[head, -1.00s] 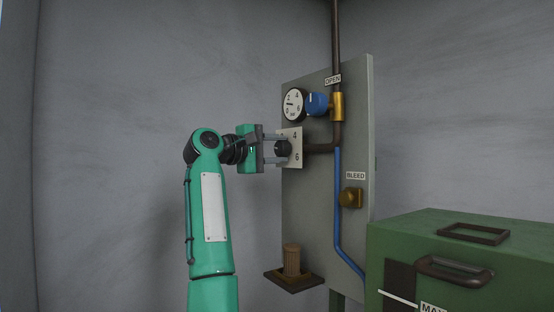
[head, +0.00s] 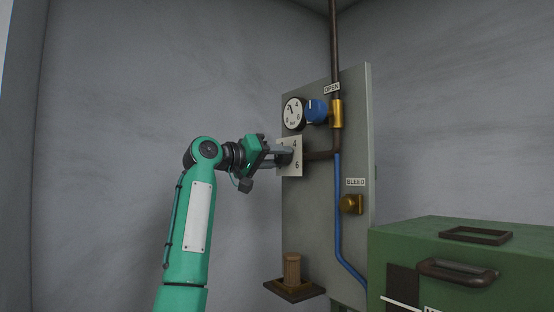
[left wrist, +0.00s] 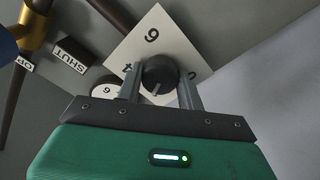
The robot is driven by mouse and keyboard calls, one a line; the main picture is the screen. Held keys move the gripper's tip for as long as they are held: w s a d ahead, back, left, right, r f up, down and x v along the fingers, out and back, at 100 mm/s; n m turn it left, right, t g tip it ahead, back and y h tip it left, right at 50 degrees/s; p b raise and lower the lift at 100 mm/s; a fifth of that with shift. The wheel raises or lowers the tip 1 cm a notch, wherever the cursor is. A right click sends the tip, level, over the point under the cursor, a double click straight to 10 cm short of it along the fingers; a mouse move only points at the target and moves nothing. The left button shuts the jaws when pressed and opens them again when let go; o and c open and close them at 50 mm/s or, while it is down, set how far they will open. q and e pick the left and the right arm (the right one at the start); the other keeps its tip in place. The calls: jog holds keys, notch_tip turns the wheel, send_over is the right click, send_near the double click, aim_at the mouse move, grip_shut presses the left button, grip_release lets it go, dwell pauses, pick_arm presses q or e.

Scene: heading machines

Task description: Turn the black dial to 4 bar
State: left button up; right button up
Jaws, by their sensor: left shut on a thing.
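In the head view the fingers mostly hide the dial. A pale mark on the dial points toward the gripper palm in the wrist view; which number it meets is unclear. A round white gauge (head: 292,114) above has its needle pointing up and left, near 2. My right gripper is out of view.
A blue knob (head: 316,110) and a brass valve body (head: 336,113) under an OPEN label sit close above the plate. A brass BLEED knob (head: 352,204) is lower right. A green cabinet (head: 440,270) stands at right.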

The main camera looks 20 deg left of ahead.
pick_arm(q)
jog(key=m, duration=0.4)
jog(key=m+p, duration=0.1)
jog(key=shift+w+f+m, duration=0.1)
jog(key=shift+f+m, duration=0.15)
jog(key=shift+m, duration=0.15)
jog(key=m+p, duration=0.2)
jog(key=m, duration=0.4)
jog(key=shift+g, duration=0.3)
jog(key=shift+m, duration=0.4)
jog(key=o, duration=1)
jog(key=shift+r, duration=0.1)
